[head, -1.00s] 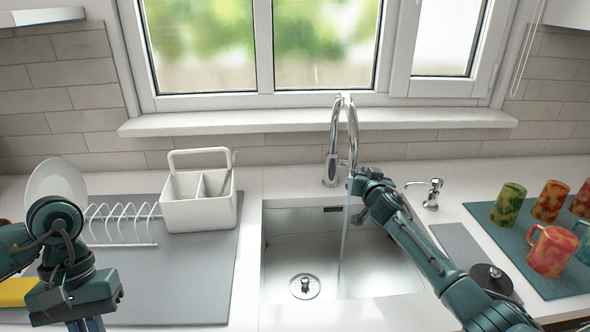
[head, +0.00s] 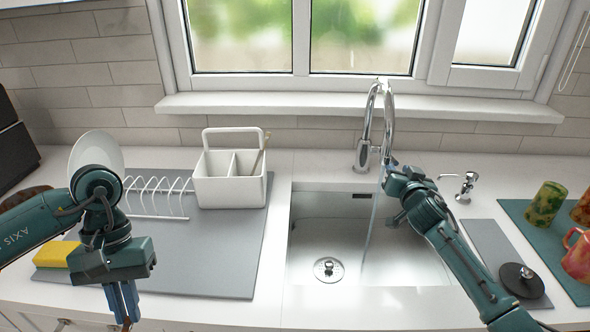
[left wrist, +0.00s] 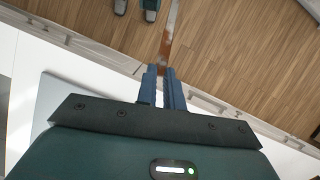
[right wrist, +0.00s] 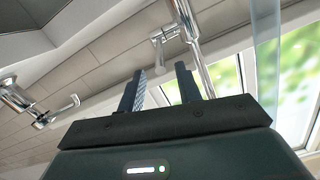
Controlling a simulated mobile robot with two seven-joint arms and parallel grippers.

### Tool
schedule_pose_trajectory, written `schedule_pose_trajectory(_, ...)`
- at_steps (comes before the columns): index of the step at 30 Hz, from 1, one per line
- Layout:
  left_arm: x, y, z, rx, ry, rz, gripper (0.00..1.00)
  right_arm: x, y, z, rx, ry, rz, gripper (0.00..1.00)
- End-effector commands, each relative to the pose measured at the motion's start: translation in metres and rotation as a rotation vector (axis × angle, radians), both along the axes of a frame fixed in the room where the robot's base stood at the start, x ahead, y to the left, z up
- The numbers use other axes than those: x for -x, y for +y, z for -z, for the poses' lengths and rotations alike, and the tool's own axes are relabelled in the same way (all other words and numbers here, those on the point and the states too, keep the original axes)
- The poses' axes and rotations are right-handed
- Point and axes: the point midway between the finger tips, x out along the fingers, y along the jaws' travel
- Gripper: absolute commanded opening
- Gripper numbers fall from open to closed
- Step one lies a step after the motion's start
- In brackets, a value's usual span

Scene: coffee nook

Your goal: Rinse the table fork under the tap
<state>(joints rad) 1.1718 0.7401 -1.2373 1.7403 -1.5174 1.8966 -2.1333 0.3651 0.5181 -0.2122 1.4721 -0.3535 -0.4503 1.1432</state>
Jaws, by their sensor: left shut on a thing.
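My left gripper (head: 124,316) points down over the counter's front edge, left of the sink. In the left wrist view its fingers (left wrist: 160,72) are shut on the table fork (left wrist: 170,40), a thin, shiny strip reaching out over the floor; its tines are not clear. The tap (head: 388,120) arches over the sink (head: 330,240). A water stream (head: 372,215) falls from it into the basin, and it also shows in the right wrist view (right wrist: 267,60). My right gripper (head: 390,166) is beside the tap; in the right wrist view its fingers (right wrist: 159,71) stand apart, empty, near the tap's lever.
A white caddy (head: 230,190) and a dish rack (head: 155,216) with a plate (head: 97,150) stand on the grey mat (head: 215,270). A yellow sponge (head: 55,254) lies at left. Mugs (head: 545,203), a soap dispenser (head: 466,187) and a dark stopper (head: 522,280) are right of the sink.

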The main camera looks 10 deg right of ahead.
Motion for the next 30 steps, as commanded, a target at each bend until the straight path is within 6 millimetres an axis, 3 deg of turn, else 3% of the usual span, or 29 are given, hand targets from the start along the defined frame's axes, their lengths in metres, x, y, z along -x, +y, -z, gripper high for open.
schedule_pose_trajectory(6,0.000,0.000,0.002,0.000,0.000,0.000,0.00,0.039,0.009,-0.003,0.000,0.001,-0.001,0.34)
schedule_pose_trajectory(12,0.000,0.000,0.004,0.000,0.000,0.000,0.00,0.059,0.013,-0.006,0.001,0.000,-0.001,0.34)
schedule_pose_trajectory(30,0.000,0.000,0.004,0.000,0.000,0.000,0.00,0.064,0.014,-0.007,0.000,0.000,0.000,0.34)
